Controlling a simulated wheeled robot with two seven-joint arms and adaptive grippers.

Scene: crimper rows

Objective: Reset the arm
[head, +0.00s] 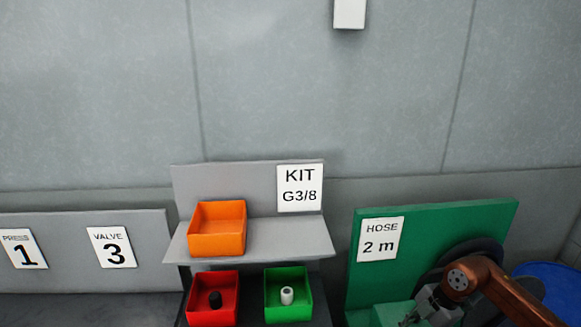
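My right arm reaches in from the lower right corner, with a copper-coloured link and a grey gripper (427,308) at its end. The gripper is in front of the green hose stand (420,222), near a dark round coil (490,256). Its fingertips are small and partly cut off at the bottom edge, so I cannot tell whether it is open or shut. My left gripper and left arm are out of view.
A grey shelf (290,240) with a KIT G3/8 sign (300,188) holds an orange bin (217,230). Below stand a red bin (200,315) with a black piece and a green bin (275,312) with a white piece. A blue round thing (555,282) is at right.

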